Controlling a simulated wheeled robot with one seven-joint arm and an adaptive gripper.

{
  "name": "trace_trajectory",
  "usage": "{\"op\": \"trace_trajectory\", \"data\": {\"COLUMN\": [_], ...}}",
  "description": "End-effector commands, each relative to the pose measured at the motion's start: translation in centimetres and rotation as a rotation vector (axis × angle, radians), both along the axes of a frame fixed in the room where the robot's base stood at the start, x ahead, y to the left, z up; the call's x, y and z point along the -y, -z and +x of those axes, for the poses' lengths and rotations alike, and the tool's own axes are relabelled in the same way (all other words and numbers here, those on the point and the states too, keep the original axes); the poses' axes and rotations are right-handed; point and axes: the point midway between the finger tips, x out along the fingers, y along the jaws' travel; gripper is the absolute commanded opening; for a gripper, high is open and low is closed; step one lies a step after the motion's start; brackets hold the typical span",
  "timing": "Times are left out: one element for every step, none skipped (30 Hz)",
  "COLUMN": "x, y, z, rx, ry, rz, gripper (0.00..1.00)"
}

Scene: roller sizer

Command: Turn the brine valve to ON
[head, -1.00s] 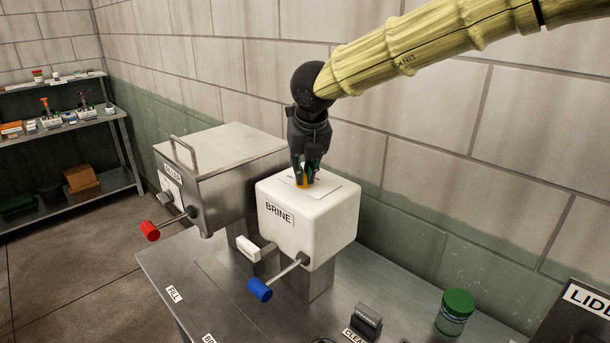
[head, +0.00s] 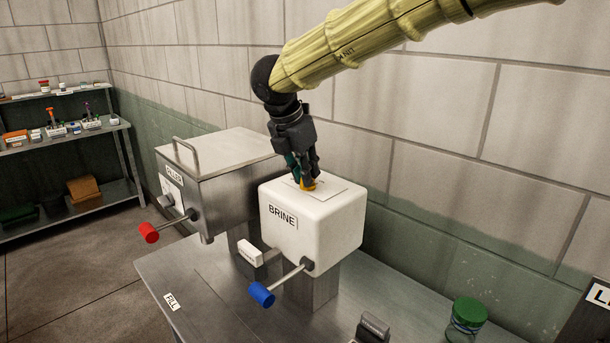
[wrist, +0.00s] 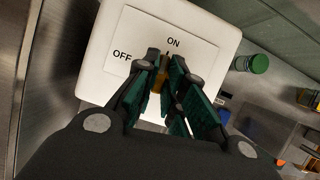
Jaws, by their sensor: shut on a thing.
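The white brine box (head: 330,237) stands on a post on the metal bench, with a BRINE label on its front. On its top is a plate (wrist: 195,45) marked ON and OFF, seen in the wrist view. The orange valve handle (head: 307,184) rises from the plate, and part of it (wrist: 157,84) shows between my fingers in the wrist view. My gripper (head: 303,176) is above the box, tilted, and shut on the valve handle. The handle's far end points toward the ON mark in the wrist view; the fingers hide much of it.
A blue-handled lever (head: 262,294) sticks out from the box's front. The steel filler (head: 225,165) with a red handle (head: 149,232) stands at left. A green-lidded jar (head: 468,315) is on the bench at right. The block wall is close behind.

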Motion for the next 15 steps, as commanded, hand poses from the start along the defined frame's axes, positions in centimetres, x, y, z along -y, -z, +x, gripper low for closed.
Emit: {"op": "trace_trajectory", "data": {"x": [0.13, 0.13, 0.15, 0.15, 0.16, 0.18, 0.19, 0.19, 0.2, 0.19, 0.19, 0.19, 0.19, 0.19, 0.2], "y": [0.18, 0.17, 0.17, 0.17, 0.17, 0.16, 0.15, 0.14, 0.13, 0.12, 0.12, 0.14, 0.13, 0.13, 0.14], "z": [0.2, 0.21, 0.2, 0.21, 0.21, 0.22, 0.22, 0.22, 0.23, 0.23, 0.23, 0.23, 0.22, 0.21, 0.2], "rx": [0.002, 0.001, 0.002, 0.002, 0.002, 0.001, 0.001, 0.001, 0.001, 0.001, 0.001, 0.0, 0.0, 0.0, 0.0], "ry": [0.033, 0.052, 0.075, 0.091, 0.105, 0.124, 0.137, 0.148, 0.162, 0.17, 0.178, 0.186, 0.191, 0.197, 0.202], "rz": [-0.002, -0.001, -0.003, -0.002, -0.002, -0.002, -0.002, -0.002, -0.002, -0.001, -0.001, -0.002, -0.002, -0.002, -0.003], "gripper": [0.0, 0.0, 0.0, 0.0, 0.0, 0.0, 0.0, 0.0, 0.0, 0.0, 0.0, 0.0, 0.0, 0.0, 0.0]}}
